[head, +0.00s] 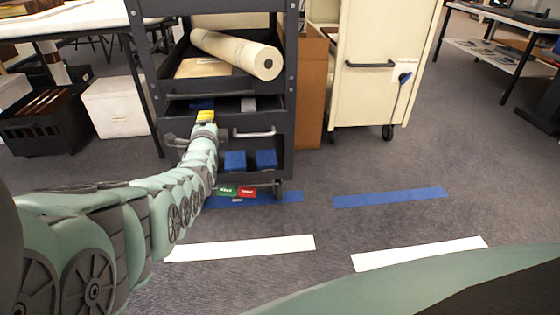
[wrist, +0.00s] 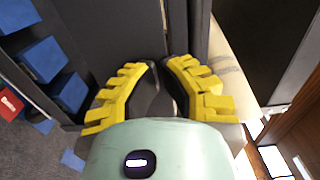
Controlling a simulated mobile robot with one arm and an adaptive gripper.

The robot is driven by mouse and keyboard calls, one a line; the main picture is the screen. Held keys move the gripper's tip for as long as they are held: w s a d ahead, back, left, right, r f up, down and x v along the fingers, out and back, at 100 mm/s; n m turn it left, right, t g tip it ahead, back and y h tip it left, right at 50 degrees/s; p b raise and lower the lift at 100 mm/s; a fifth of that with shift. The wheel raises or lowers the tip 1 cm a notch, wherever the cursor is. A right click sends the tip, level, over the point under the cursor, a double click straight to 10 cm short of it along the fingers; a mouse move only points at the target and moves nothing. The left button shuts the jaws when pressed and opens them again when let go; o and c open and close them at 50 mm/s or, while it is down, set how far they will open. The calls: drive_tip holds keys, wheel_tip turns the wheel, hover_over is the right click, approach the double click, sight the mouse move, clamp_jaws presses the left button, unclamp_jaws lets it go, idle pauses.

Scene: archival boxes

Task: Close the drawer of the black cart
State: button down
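The black cart (head: 288,75) stands left of centre in the head view. Its drawer (head: 268,122) is pulled out, with its dark interior visible from above and handles (head: 253,132) on its front. My gripper (head: 205,117) is at the drawer's front, between the handles, with its yellow fingers pointing at the cart. In the wrist view the fingers (wrist: 162,62) curve together at the tips, close to a dark panel, and nothing shows held between them. I cannot tell whether they touch it. My arm hides part of the drawer front.
A cream roll (head: 235,53) lies on the cart's upper shelf. Blue boxes (head: 265,160) sit below the drawer, with green and red items (head: 247,192) lower down. A brown box (head: 311,90) and cream cabinet (head: 375,95) stand right. Floor in front is clear, with taped strips.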

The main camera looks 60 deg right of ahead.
drive_tip(key=shift+f+b+x, duration=0.25)
drive_tip(key=shift+b+x, duration=1)
drive_tip(key=shift+b, duration=0.15)
drive_tip(key=b+x, duration=0.3)
drive_tip(key=b, duration=0.2)
drive_tip(key=shift+w+d+r, duration=0.2)
drive_tip(key=shift+w+d, duration=0.05)
drive_tip(key=shift+r, duration=0.15)
